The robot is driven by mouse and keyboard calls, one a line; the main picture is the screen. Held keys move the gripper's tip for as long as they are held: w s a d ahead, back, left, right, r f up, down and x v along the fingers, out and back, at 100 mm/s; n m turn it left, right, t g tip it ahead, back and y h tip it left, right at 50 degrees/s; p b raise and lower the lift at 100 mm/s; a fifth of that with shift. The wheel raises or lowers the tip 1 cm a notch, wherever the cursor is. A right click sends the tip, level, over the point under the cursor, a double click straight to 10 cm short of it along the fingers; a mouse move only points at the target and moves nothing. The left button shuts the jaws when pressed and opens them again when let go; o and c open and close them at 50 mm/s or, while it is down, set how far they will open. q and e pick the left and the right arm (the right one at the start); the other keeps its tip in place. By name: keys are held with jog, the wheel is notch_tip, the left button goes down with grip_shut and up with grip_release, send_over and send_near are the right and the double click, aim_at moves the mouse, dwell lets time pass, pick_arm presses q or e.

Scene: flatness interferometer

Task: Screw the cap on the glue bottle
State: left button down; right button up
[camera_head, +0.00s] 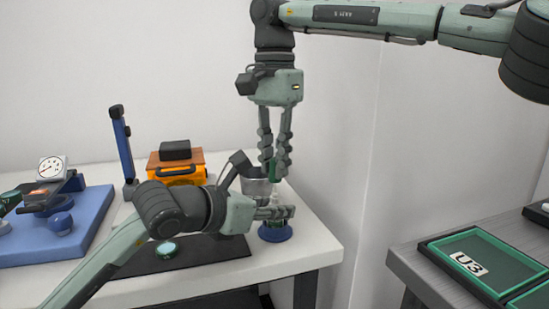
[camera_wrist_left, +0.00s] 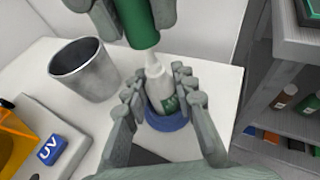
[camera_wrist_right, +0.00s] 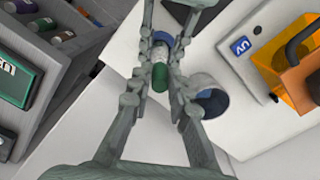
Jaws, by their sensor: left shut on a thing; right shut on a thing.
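The glue bottle, white with a green label (camera_wrist_left: 168,98), stands upright in a round blue base (camera_head: 276,234) near the table's right corner. My left gripper (camera_head: 283,212) is shut on the bottle from the side; its fingers flank the bottle in the left wrist view. The green cap (camera_wrist_left: 138,22) is in my right gripper (camera_head: 275,170), which points down and is shut on it just above the bottle. The cap shows in the right wrist view (camera_wrist_right: 160,78).
A grey metal cup (camera_wrist_left: 82,68) stands close beside the bottle. An orange box (camera_head: 176,166), a blue upright post (camera_head: 122,148) and a blue gauge stand (camera_head: 75,235) are further left. A dark mat (camera_head: 205,252) lies in front. A separate shelf with a green tray (camera_head: 490,262) is at right.

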jog(key=shift+f, duration=0.9)
jog(key=shift+f, duration=0.55)
